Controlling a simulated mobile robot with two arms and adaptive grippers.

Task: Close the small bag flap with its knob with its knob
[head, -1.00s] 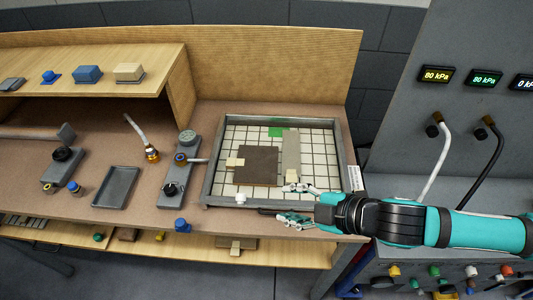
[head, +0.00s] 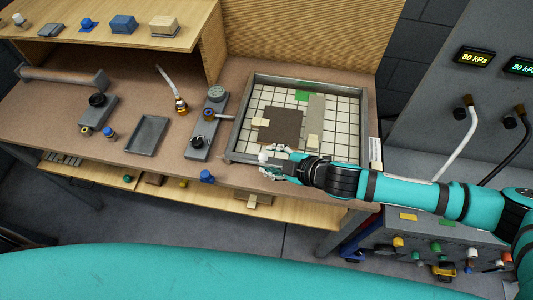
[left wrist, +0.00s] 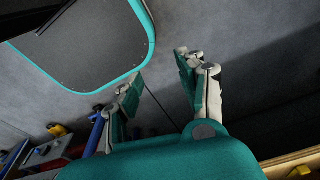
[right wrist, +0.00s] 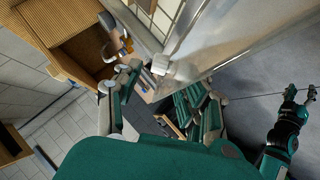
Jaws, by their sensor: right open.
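A small white knob (head: 263,158) sits at the front left edge of the framed, grid-covered bed (head: 343,117). In the right wrist view the knob (right wrist: 160,67) lies between the fingertips, on the edge of a pale, shiny strip or sheet (right wrist: 220,38). I cannot tell how far the flap is raised. My right gripper (head: 273,161) is open, with its fingers around the knob; I cannot tell whether they touch it. My left gripper (left wrist: 158,70) is open and empty over the grey floor, outside the head view.
On the bed lie a brown panel (head: 281,125) and a grey strip (head: 317,112). Left of it are a grey clamp-like block (head: 207,122) and an empty grey tray (head: 148,134). A hose panel stands at the right.

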